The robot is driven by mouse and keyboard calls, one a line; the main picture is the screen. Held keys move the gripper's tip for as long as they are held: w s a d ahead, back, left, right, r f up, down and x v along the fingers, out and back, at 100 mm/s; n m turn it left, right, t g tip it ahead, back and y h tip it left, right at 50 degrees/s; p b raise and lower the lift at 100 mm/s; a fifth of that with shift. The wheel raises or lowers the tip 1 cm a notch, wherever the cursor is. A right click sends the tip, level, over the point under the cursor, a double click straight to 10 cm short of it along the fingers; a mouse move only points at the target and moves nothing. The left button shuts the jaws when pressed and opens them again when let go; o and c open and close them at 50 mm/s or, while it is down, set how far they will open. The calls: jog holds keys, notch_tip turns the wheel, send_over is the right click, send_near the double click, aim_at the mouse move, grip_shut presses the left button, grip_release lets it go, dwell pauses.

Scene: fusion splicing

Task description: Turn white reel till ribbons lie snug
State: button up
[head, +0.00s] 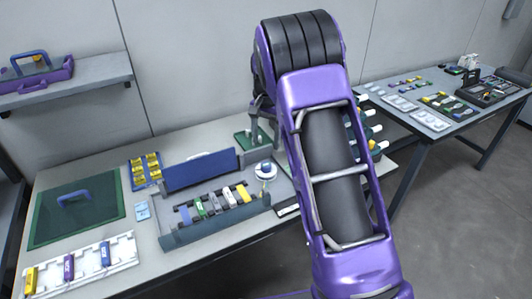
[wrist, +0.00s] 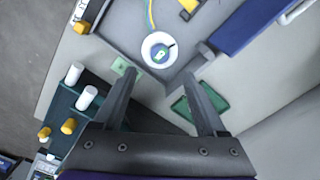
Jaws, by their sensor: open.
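The white reel (wrist: 159,51) shows in the wrist view as a round white disc with a dark centre and a small green mark. It lies just beyond my gripper (wrist: 163,80), roughly in line with the gap between the fingers. The fingers are apart with nothing between them, and I see no contact with the reel. Rainbow-coloured ribbons (wrist: 150,14) run from the reel toward the top of the wrist view. In the head view the white reel (head: 265,170) sits at the right end of the open case, and my arm hides most of my gripper.
A blue lid (head: 200,170) stands behind the case holding several coloured cartridges (head: 215,203). A rack with white and yellow pegs (wrist: 76,100) is at the left in the wrist view. A small green tray (wrist: 205,103) lies near the right finger. A green mat (head: 77,208) covers the table's left.

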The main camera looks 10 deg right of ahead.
notch_tip(320, 180, up, 8)
jog(key=shift+r, duration=0.1)
dwell(0.4)
